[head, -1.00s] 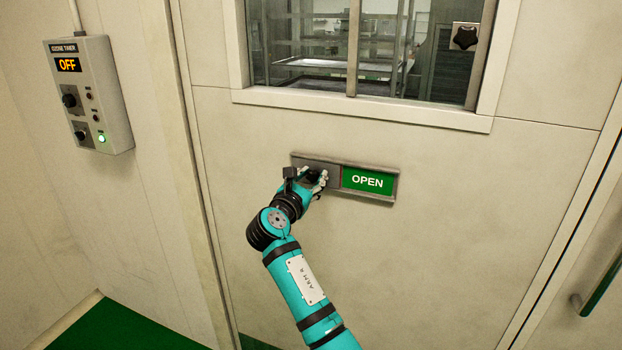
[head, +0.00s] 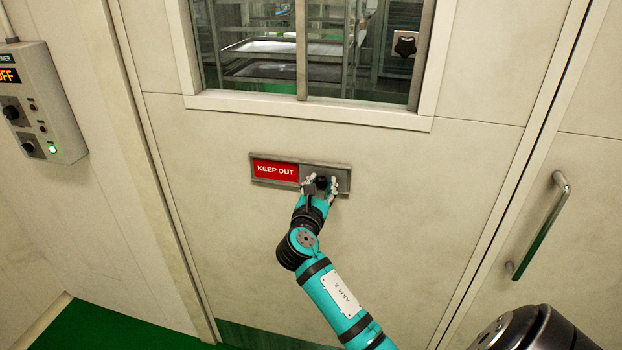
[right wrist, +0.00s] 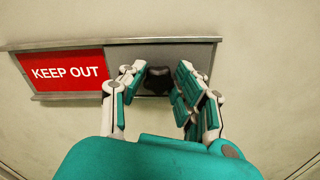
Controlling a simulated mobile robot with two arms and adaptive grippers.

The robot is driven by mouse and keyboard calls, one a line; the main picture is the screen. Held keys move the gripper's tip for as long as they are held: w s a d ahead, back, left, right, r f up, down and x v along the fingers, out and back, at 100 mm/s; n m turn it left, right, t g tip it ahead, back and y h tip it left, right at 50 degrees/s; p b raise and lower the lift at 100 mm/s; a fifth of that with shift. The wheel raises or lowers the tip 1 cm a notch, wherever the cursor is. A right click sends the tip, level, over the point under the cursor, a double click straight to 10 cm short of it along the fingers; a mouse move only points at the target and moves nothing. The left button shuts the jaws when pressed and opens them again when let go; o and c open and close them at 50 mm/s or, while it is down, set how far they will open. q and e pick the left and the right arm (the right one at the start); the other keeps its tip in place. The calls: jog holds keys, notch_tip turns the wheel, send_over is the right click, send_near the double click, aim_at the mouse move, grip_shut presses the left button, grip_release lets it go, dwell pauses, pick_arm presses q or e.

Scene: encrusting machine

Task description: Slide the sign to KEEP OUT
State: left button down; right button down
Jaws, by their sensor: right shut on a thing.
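The sign is a long metal frame (head: 262,181) on the pale door. Its left half shows a red KEEP OUT panel (head: 275,170); this panel also shows at the left in the right wrist view (right wrist: 68,72). A grey sliding cover (right wrist: 190,52) fills the right half, and no green OPEN panel shows. A black knob (right wrist: 158,80) stands out from the cover. My right gripper (head: 320,185) is shut on the knob, with fingers on both sides of it. My left gripper is out of view.
A window (head: 310,50) with racks behind it is above the sign. A control box (head: 40,105) reading OFF hangs on the left wall. A door handle (head: 540,225) is at the right. The door surface around the sign is clear.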

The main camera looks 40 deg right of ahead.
jog(key=shift+s+f, duration=0.1)
jog(key=c, duration=1.4)
grip_release()
jog(key=shift+d, duration=0.1)
jog(key=o, duration=0.4)
jog(key=shift+s+d, duration=0.1)
jog(key=shift+s, duration=0.1)
jog(key=shift+o, duration=0.2)
jog(key=shift+a, duration=0.2)
jog(key=v, duration=1.1)
jog(key=shift+s+a, duration=0.25)
